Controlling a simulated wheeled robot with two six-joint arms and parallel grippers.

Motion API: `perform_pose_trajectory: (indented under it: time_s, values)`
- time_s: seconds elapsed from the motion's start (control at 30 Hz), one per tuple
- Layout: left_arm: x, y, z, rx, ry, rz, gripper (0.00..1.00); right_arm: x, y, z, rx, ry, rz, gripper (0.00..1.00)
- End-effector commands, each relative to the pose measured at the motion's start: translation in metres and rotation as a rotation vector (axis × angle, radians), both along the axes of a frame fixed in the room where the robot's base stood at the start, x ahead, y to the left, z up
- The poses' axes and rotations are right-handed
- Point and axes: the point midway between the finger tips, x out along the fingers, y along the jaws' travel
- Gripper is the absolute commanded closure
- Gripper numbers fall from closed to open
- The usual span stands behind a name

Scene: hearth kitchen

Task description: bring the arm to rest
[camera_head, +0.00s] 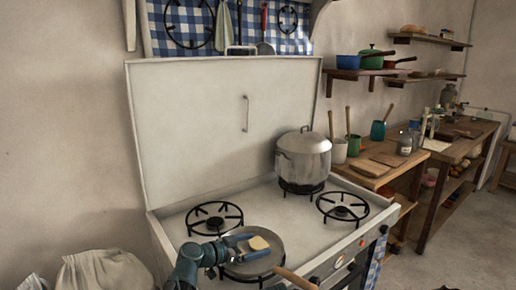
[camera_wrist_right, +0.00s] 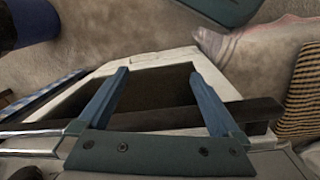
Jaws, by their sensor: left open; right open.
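My left gripper (camera_head: 259,245) comes in at the bottom of the head view. Its blue fingers are spread over a flat pan (camera_head: 285,262) on the front burner of the stove. A small pale yellow piece (camera_head: 260,243) shows at the fingertips; I cannot tell whether the fingers touch it. My right gripper (camera_wrist_right: 158,75) is open in the right wrist view, its two blue fingers apart with nothing held between them. Behind them is a pale frame (camera_wrist_right: 160,58) with a dark opening. The right gripper is not in the head view.
The white stove (camera_head: 180,225) has its lid (camera_head: 200,130) raised. A lidded metal pot (camera_head: 303,160) stands on a back burner. Two burners (camera_head: 215,217) (camera_head: 342,206) are bare. A wooden side table with cups (camera_head: 338,150) and boards stands right. Pale sacks (camera_head: 105,270) lie lower left.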

Motion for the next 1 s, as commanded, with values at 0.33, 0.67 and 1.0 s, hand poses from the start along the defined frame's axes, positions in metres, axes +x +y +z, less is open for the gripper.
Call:
perform_pose_trajectory:
  time_s: [0.33, 0.67, 1.0]
  values:
    - [0.0, 0.0, 0.047, -0.001, 0.001, 0.0, 0.0, 0.0, 0.0, 0.047, 0.0, 0.0, 0.0, 0.0]
    - [0.0, 0.0, 0.062, -0.001, 0.001, 0.0, 0.0, 0.0, 0.0, 0.062, 0.0, 0.0, 0.0, 0.0]
    - [-0.001, -0.001, 0.062, -0.001, 0.003, -0.001, 0.0, 0.0, 0.0, 0.062, -0.001, -0.001, -0.002, 0.0]
